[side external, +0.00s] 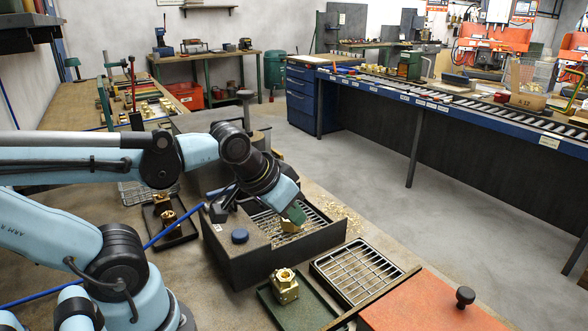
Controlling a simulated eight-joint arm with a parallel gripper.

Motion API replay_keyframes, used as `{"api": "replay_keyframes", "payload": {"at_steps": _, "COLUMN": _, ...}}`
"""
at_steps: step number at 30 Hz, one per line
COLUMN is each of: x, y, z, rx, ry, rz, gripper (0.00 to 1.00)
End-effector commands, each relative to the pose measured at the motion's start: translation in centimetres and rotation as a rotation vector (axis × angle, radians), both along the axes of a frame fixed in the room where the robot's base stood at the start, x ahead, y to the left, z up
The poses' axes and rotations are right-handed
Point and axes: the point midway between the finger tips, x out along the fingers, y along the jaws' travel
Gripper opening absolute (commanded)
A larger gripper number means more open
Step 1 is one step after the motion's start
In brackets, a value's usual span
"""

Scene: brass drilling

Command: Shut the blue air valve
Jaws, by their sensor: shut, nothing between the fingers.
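A round dark-blue knob (240,236) sits on the near left top of a dark metal box (285,262); it looks like the blue air valve, but I cannot tell its turned position. A blue hose (165,233) runs along the bench to the box's back left. My gripper (294,215) points down over the box's slatted grate, right of and apart from the knob. It is shut and empty. A brass part (290,226) lies right under the fingertips; I cannot tell whether they touch it.
A brass fitting (284,286) stands in a green tray (303,312) in front of the box. A black tray (178,234) with brass parts is left.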

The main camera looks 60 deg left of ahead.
Motion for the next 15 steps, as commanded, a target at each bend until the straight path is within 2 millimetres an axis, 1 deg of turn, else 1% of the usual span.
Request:
{"api": "replay_keyframes", "payload": {"at_steps": 5, "x": -0.2, "y": 2.9, "z": 1.6, "rx": -0.065, "ry": 0.090, "rz": 0.291, "gripper": 0.00}}
{"api": "replay_keyframes", "payload": {"at_steps": 7, "x": -0.4, "y": 4.3, "z": 2.4, "rx": -0.090, "ry": 0.123, "rz": 0.437, "gripper": 0.00}}
{"api": "replay_keyframes", "payload": {"at_steps": 15, "x": -2.1, "y": 9.4, "z": 5.9, "rx": -0.142, "ry": 0.192, "rz": 1.019, "gripper": 0.00}}
